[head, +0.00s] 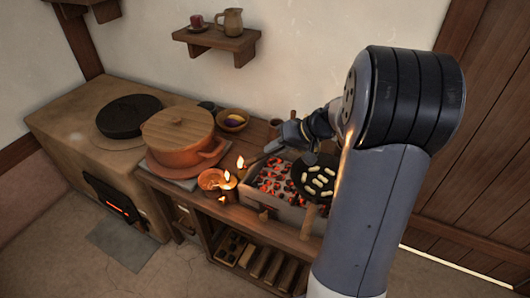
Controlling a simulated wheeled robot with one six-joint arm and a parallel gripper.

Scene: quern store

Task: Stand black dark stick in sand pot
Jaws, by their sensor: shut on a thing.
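My gripper (276,145) is above the back edge of the brazier, small and partly blurred in the head view. It is shut on a thin dark stick (258,158), which slants down to the left toward the lit candles. I cannot tell whether the stick's lower end touches anything. I cannot pick out the sand pot for certain. A small orange-brown bowl (211,179) stands left of the candles, but its contents are unclear. My arm hides the right end of the bench.
Lit candles (228,190) stand close to the stick. The brazier (277,206) holds glowing coals, with a black pan (317,178) of pale pieces at its right. A lidded orange pot (184,140) and a small bowl (233,121) stand left. A wall shelf (216,42) hangs above.

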